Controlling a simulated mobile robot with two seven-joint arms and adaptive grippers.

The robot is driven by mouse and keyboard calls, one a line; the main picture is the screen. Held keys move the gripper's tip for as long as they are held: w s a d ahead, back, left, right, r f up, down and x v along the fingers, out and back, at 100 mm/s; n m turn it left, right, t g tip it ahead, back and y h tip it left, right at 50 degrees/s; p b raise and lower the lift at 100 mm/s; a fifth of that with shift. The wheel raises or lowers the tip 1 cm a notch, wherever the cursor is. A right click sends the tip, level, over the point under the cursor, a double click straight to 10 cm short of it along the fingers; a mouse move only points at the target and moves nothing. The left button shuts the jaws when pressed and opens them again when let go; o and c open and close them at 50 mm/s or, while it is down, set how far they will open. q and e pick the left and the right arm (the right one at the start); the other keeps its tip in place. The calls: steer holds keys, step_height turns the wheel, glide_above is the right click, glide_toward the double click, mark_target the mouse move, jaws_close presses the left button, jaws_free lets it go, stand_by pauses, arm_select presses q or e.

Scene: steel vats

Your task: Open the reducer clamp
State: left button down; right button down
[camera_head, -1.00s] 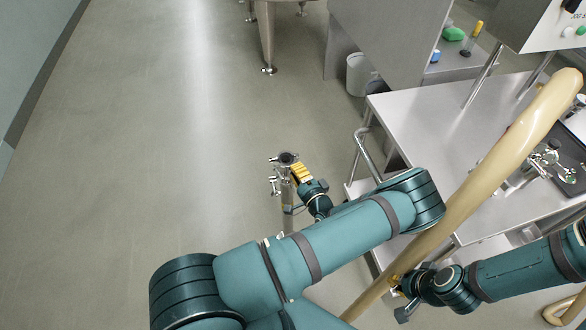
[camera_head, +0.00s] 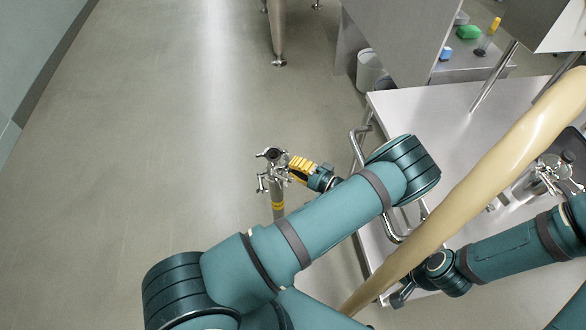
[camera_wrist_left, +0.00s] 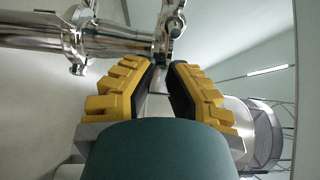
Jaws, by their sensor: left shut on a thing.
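The steel pipe fitting (camera_head: 277,190) stands upright left of the cart in the head view. A clamp (camera_head: 272,155) sits at its dark open top and another clamp (camera_head: 264,182) at its side. I cannot tell which is the reducer clamp. My left gripper (camera_head: 291,168) reaches the fitting from the right, shut on a small steel part beside the top. In the left wrist view its yellow fingers (camera_wrist_left: 163,65) close in just below a shiny clamp (camera_wrist_left: 171,20); another clamp (camera_wrist_left: 75,38) is on the pipe. My right gripper (camera_head: 402,292) is low at right, fingers mostly hidden.
A steel cart (camera_head: 425,120) with a side rail stands right of the fitting. A thick beige hose (camera_head: 480,185) crosses in front of it. More steel fittings (camera_head: 553,175) lie on the cart. The floor (camera_head: 150,130) to the left is clear.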

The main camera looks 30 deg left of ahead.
arm_select(q)
steer(key=shift+w+r+n+g, duration=0.15)
steer(key=shift+w+n+g, duration=0.25)
steer(key=c, duration=0.9)
jaws_free()
steer(key=shift+s, duration=0.1)
steer(key=shift+o, duration=0.2)
